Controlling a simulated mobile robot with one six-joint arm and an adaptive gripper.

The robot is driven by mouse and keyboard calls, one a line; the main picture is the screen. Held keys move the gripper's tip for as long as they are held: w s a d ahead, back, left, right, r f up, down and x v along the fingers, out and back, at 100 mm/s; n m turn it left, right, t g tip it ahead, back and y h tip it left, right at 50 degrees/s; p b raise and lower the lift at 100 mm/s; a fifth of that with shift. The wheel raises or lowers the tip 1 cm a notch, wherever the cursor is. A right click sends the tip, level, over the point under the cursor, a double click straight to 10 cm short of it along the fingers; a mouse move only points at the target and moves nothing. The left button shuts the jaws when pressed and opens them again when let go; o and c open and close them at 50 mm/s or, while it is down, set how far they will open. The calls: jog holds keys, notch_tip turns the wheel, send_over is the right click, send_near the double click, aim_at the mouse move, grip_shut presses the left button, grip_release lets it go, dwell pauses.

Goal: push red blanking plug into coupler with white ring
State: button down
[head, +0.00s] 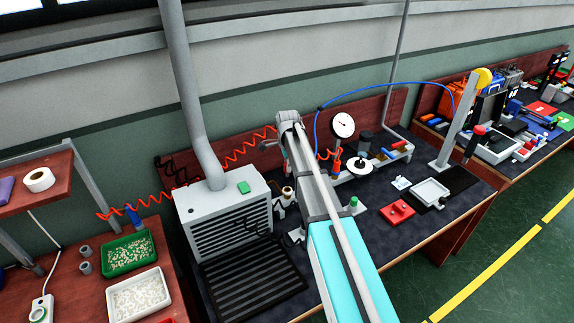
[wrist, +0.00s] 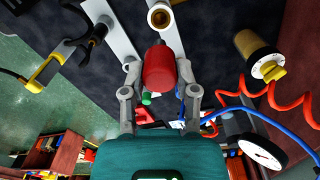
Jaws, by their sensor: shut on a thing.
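In the wrist view my gripper (wrist: 159,72) is shut on the red blanking plug (wrist: 160,68), with a fingertip on either side of it. A coupler with a white ring (wrist: 160,14) around its open, brass-coloured mouth is at the top of the wrist view, beyond the plug's far end. A small gap shows between plug and coupler in the picture; their depth apart is hard to tell. In the head view my own arm covers the gripper and the plug.
A yellow-ended cylinder (wrist: 258,53), a red coiled hose (wrist: 285,100) and a round gauge (wrist: 262,160) lie right in the wrist view. A dark clamp (wrist: 90,40) is at left. In the head view a grey vented box (head: 225,215) stands left of my arm and a red block (head: 397,211) right.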

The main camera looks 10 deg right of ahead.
jog(key=shift+f+b, duration=2.85)
jog(key=shift+b, duration=0.05)
jog(key=shift+f+b, duration=2)
jog(key=shift+f, duration=0.05)
dwell(0.4)
jog(key=shift+c, duration=1.4)
grip_release()
jog(key=shift+r, duration=0.1)
jog(key=shift+r, duration=0.1)
